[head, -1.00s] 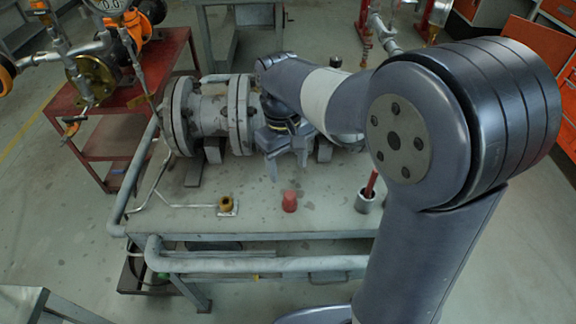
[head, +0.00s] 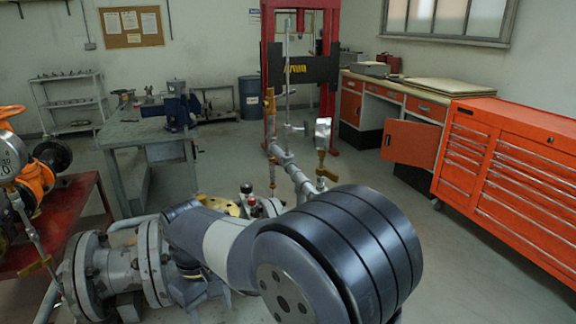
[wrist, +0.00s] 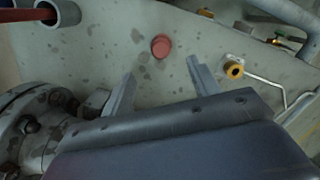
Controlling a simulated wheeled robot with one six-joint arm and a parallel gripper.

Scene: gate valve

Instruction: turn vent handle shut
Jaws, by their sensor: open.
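No part is clearly marked as the vent handle. In the head view, a slanted grey pipe (head: 290,165) behind my arm carries small brass fittings (head: 328,178) and a flat silver piece (head: 322,134). A brass-coloured lever (head: 36,266) sits on the thin pipe at the left. In the head view my arm and the lower picture edge mostly hide the gripper.
A flanged grey valve body (head: 115,270) lies beside my arm. An orange tool cabinet (head: 510,160) stands at the right.

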